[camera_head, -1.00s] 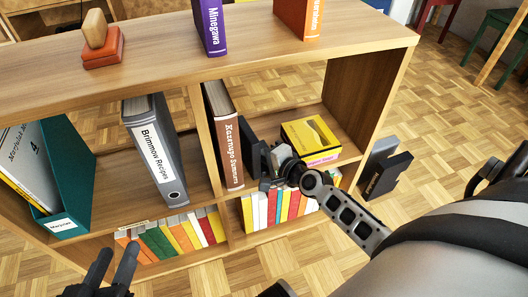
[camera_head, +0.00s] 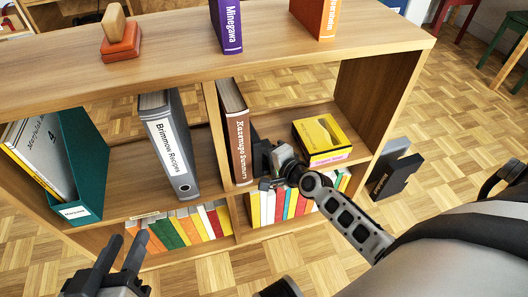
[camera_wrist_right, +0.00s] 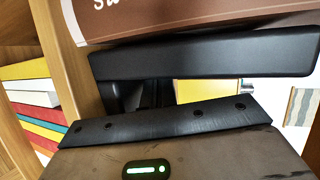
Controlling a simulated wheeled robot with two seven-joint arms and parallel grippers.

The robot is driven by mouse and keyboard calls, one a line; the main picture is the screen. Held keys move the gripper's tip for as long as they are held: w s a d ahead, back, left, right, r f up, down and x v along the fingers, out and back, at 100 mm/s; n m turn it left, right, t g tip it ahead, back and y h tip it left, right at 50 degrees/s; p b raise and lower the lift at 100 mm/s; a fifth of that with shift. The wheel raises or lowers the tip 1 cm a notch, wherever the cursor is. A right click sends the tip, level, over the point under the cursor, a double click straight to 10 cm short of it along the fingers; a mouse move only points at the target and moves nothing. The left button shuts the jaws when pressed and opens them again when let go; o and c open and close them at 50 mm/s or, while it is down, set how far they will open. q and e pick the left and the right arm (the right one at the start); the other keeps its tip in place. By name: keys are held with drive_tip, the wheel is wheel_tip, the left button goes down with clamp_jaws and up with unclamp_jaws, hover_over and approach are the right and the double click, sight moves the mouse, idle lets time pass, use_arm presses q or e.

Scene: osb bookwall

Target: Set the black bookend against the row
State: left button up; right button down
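The black bookend (camera_head: 256,146) stands upright on the middle shelf, just right of the brown book Kazenugo Summers (camera_head: 238,140). In the right wrist view its black plate (camera_wrist_right: 205,55) lies close along the brown book (camera_wrist_right: 190,18), with only a thin dark line between them. My right gripper (camera_head: 272,166) is at the bookend's right side, reaching in from the right. Its fingers are largely hidden, so its grip does not show clearly. My left gripper (camera_head: 124,247) is open and empty in front of the shelf at lower left.
A yellow box (camera_head: 320,135) lies right of my right gripper. A grey binder (camera_head: 168,145) and a teal file (camera_head: 83,165) stand left of the divider. Colourful books fill the lower shelf. Dark objects (camera_head: 392,172) stand on the floor at right.

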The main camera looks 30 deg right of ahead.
drive_tip(key=shift+a, duration=0.1)
drive_tip(key=shift+d, duration=0.3)
drive_tip(key=s+a, duration=0.2)
drive_tip(key=s, duration=0.8)
drive_tip(key=shift+p, duration=0.3)
drive_tip(key=shift+w+r, duration=0.1)
